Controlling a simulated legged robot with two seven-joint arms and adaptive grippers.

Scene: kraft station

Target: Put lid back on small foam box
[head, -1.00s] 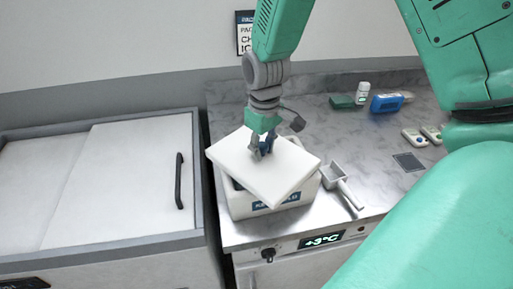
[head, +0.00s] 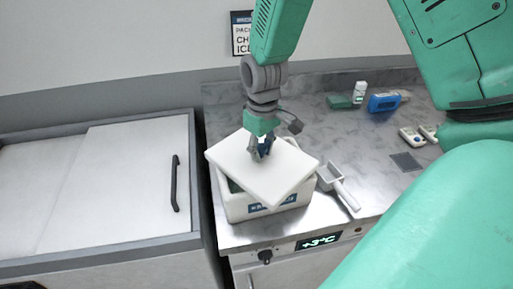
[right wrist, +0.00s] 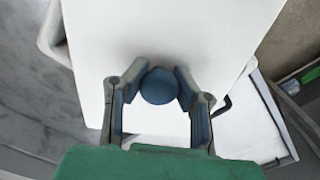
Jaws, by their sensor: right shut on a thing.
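The white lid (head: 282,187) lies turned at an angle over the small white foam box (head: 236,207) in the head view, so its corners do not line up with the box. A dark gap shows at the box's left front, under the lid's edge. My right gripper (head: 260,150) is shut on the round blue knob (right wrist: 159,86) of the lid, with one finger on each side in the right wrist view. Whether the lid rests on the rim or hangs just above it, I cannot tell. My left gripper is not in view.
A metal scoop (head: 338,186) lies right of the box on the grey marble counter (head: 330,130). A blue device (head: 384,103), a white bottle (head: 360,92) and a green block (head: 339,102) stand at the back. A white chest with a black handle (head: 175,184) is at the left.

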